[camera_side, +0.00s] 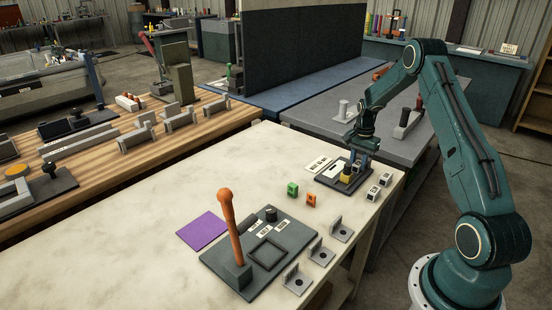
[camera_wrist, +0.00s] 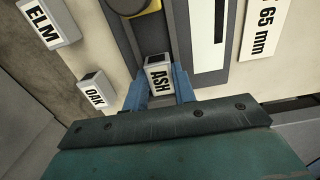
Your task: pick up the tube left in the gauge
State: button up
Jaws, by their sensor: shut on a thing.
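The tube labelled ASH (camera_wrist: 158,78) is a light square block with a dark end, in the channel of the dark gauge (camera_wrist: 180,20). My gripper (camera_wrist: 158,85) has its blue fingers on either side of this tube and is shut on it. In the side view my gripper (camera_side: 361,155) reaches down at the back right part of the gauge (camera_side: 358,180). There the held tube is hidden or too small to make out. A yellow part (camera_wrist: 150,5) of the gauge lies just beyond the tube.
Two loose tubes, ELM (camera_wrist: 50,22) and OAK (camera_wrist: 96,90), lie left of the gauge in the wrist view. A 65 mm card (camera_wrist: 265,30) lies on its other side. Green (camera_side: 292,189) and orange (camera_side: 311,199) blocks and a lever plate (camera_side: 215,262) stand nearer the front.

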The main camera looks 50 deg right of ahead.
aim_at(357, 164)
jog(key=shift+r, duration=0.15)
jog(key=shift+c, duration=0.2)
notch_tip(357, 164, up, 20)
dwell(0.6)
dwell(0.5)
